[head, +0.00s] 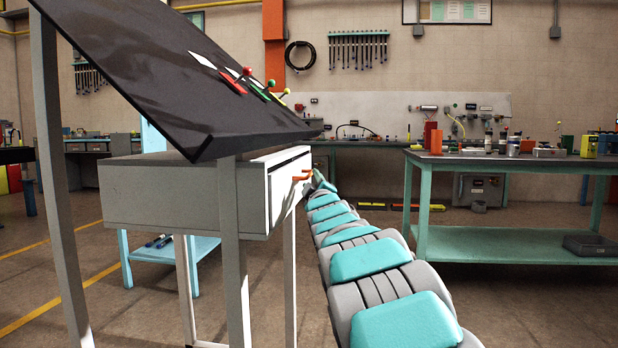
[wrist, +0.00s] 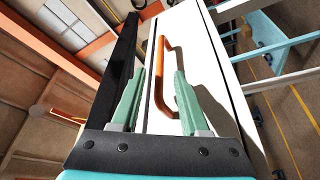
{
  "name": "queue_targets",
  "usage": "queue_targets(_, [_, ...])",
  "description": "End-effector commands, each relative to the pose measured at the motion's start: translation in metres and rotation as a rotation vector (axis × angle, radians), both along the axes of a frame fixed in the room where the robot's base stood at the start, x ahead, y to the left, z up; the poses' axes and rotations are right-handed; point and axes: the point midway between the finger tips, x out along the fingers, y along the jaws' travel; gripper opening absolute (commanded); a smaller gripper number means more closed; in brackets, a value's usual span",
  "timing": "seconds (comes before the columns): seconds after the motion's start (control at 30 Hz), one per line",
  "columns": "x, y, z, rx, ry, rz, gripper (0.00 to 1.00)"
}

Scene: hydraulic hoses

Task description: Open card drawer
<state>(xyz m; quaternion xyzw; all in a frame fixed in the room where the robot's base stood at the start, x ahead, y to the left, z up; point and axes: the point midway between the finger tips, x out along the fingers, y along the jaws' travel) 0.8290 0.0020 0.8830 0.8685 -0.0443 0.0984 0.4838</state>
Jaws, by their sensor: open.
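The card drawer (head: 284,190) is the pale front of a grey box under a tilted black panel, and it looks closed. Its orange bar handle (head: 301,178) stands out from the front; in the wrist view the handle (wrist: 159,80) runs lengthwise between my fingers. My gripper (head: 319,182) is at the drawer front, small and partly hidden by my arm in the head view. In the wrist view my gripper (wrist: 158,71) is open, with one green finger on each side of the handle. I cannot tell whether either finger touches it.
The black panel (head: 170,75) with red and green levers slopes above the drawer. Grey legs (head: 233,265) hold up the stand. A teal workbench (head: 515,237) with tools stands to the right. Open floor lies between the stand and this bench, with my arm across it.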

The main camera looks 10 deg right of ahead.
Motion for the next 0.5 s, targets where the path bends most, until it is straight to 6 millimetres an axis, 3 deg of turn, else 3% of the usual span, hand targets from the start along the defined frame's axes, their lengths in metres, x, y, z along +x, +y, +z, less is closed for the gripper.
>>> queue_targets(0.23, [0.029, 0.0, 0.005, 0.001, 0.001, -0.001, 0.45])
queue_targets(0.5, [0.045, 0.0, 0.01, 0.001, -0.001, 0.0, 0.45])
